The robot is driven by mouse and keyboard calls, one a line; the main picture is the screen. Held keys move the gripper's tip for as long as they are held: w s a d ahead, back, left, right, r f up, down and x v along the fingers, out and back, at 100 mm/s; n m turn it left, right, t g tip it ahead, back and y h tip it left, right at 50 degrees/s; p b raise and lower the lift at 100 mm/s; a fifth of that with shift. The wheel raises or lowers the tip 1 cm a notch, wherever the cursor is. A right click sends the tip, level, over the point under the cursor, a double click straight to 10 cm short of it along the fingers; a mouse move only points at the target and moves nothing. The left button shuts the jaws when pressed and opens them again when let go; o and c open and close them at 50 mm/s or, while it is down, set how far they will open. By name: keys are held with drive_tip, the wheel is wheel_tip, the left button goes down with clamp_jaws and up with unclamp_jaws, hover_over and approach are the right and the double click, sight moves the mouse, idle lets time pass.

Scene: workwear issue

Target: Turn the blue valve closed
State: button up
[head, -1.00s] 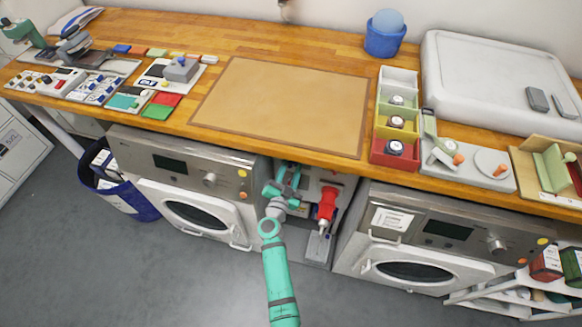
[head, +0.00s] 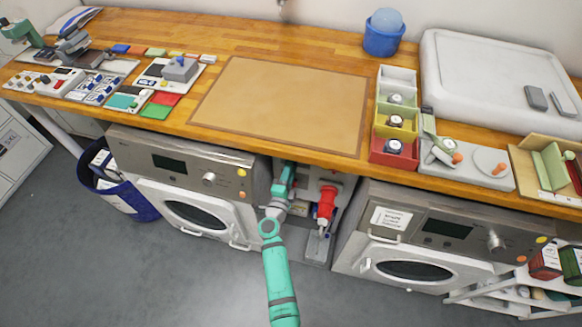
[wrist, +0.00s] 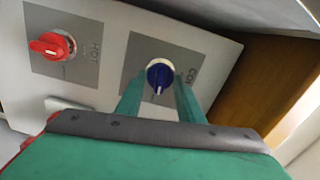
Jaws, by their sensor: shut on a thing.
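The blue valve (wrist: 159,77) is a round knob with a raised grip and a white collar. It sits on a grey plate whose lettering starts with "CO"; the rest is hidden. Its grip points roughly up and down in the wrist view. My gripper (wrist: 160,85) has a green finger on each side of the knob and is shut on it. In the head view my gripper (head: 284,178) reaches into the gap under the counter between two machines, and it hides the blue valve there.
A red valve (wrist: 52,45) on a plate marked "HOT" sits left of the blue one. A brown side wall (wrist: 245,80) is close on the right. In the head view a red fitting (head: 327,202) hangs right of my gripper. The counter (head: 230,55) overhangs the gap.

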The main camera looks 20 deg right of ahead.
drive_tip(key=shift+s+f+m, duration=0.1)
drive_tip(key=shift+m, duration=0.8)
drive_tip(key=o, duration=1)
drive_tip(key=shift+o, duration=0.2)
drive_tip(key=v, duration=1)
drive_tip(key=shift+s+a, duration=0.25)
drive_tip(key=shift+a, duration=0.15)
